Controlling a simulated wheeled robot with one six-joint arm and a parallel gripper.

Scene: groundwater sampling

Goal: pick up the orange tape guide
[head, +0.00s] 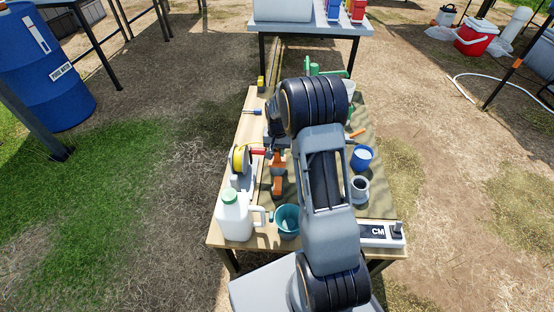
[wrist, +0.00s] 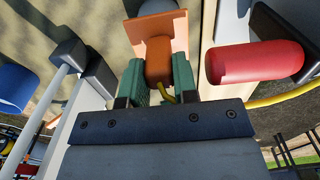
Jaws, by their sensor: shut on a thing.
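The orange tape guide (wrist: 158,48), an orange block with a flat pale-orange plate and a grey rounded part, is between the green finger pads of my gripper (wrist: 158,78) in the wrist view. The pads press on it from both sides, and my gripper is shut on it. A yellow strand shows at its near edge. In the head view my arm covers much of the table's middle, and an orange piece (head: 278,184) shows just left of the arm. I cannot tell whether the guide touches the table.
A yellow tape reel (head: 240,158) with a red handle (wrist: 255,62) is close beside the gripper. A white jug (head: 235,215), teal cup (head: 287,221), blue cup (head: 361,157) and grey mug (head: 359,189) crowd the wooden table (head: 217,236). A blue drum (head: 45,75) stands left.

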